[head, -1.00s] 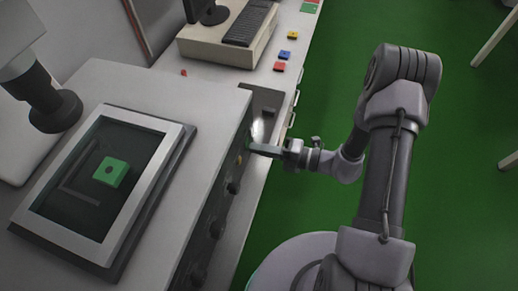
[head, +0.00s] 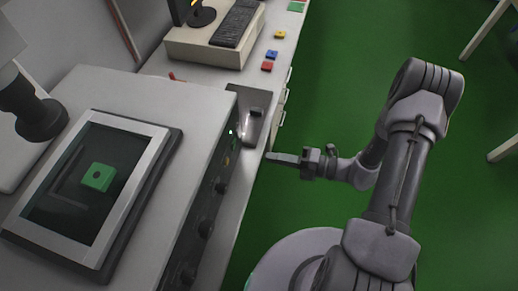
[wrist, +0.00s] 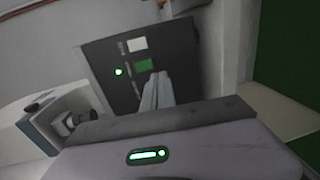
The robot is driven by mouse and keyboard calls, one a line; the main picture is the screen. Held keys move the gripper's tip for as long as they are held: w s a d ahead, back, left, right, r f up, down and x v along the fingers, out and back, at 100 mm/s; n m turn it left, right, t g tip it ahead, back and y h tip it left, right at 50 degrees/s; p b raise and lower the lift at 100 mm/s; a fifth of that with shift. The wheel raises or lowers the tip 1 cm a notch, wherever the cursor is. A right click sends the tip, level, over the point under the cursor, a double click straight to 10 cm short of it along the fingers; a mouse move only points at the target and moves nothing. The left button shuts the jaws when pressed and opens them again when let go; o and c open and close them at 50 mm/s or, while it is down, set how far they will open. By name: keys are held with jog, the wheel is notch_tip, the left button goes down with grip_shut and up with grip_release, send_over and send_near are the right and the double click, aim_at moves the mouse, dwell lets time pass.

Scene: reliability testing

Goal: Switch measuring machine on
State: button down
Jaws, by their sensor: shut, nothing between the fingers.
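The measuring machine (head: 190,95) is a white box on the left in the head view. A glass stage in a pale frame (head: 125,215) on its top holds a green block (head: 98,177). Its dark front panel (head: 205,200) carries several knobs and a small bright light (head: 230,132) near the far end. In the wrist view a dark panel (wrist: 175,45) shows a round lit green light (wrist: 118,72), a white square and a green square. My gripper (head: 270,156) is shut and empty, to the right of the machine's front and apart from it; its fingers (wrist: 156,90) point at the dark panel.
A keyboard (head: 237,24) and a monitor stand sit on a pale unit at the back. Red, blue and yellow blocks (head: 271,54) lie on the bench beside it. A dark tray (head: 247,118) lies beyond the machine. Green floor (head: 330,80) is open to the right.

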jog(key=shift+s+d+f+p, duration=0.1)
jog(key=shift+s+d, duration=0.15)
jog(key=shift+d, duration=0.5)
jog(key=shift+s+d+f+p, duration=0.1)
jog(key=shift+s+d, duration=0.2)
jog(key=shift+d, duration=0.4)
jog(key=shift+s+d+f+p, duration=0.1)
jog(key=shift+s+d, duration=0.15)
jog(key=shift+d, duration=0.5)
